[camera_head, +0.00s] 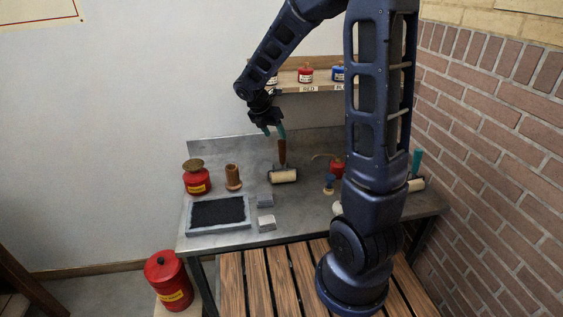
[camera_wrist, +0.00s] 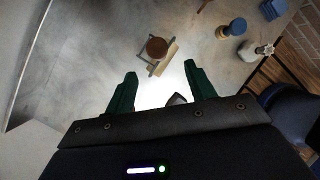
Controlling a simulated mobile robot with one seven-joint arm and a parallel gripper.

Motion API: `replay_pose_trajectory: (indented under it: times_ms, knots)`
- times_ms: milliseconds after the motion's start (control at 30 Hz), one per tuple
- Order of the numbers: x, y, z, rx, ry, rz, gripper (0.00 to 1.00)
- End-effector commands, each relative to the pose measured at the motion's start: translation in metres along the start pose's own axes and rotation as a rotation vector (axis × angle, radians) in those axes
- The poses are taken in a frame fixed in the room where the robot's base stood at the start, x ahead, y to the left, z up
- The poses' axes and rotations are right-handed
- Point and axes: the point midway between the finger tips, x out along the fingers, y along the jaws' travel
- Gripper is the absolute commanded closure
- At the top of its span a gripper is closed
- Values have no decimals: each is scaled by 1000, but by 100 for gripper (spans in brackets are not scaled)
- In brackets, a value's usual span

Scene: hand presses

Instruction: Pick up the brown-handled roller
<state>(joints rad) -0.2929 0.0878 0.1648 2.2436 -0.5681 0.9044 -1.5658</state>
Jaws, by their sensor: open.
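The brown-handled roller (camera_head: 283,176) stands on the metal bench with its pale cylinder down and its brown handle pointing up. In the wrist view the roller (camera_wrist: 168,62) is seen from above, with the round handle end toward the camera. My gripper (camera_head: 273,130) is above and slightly left of the handle top, its teal fingers pointing down. In the wrist view my gripper (camera_wrist: 160,84) is open and empty, and the roller appears beyond the fingertips, not between them. A gap to the handle is hard to judge in the head view.
An ink tray (camera_head: 189,217), a red can (camera_head: 196,182) and a wooden piece (camera_head: 233,178) stand left of the roller. Small grey blocks (camera_head: 266,223) lie in front. A blue-topped stamp (camera_head: 329,184) and a teal-handled roller (camera_head: 416,165) are right. A shelf (camera_head: 320,87) hangs behind.

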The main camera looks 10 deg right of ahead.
Motion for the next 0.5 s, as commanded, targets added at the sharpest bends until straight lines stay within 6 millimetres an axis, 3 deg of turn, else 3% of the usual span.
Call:
replay_pose_trajectory:
  times_ms: [300,500]
  knots:
    - [43,-1,0,-1,2,-4,45]
    - [54,0,0,-1,2,-3,45]
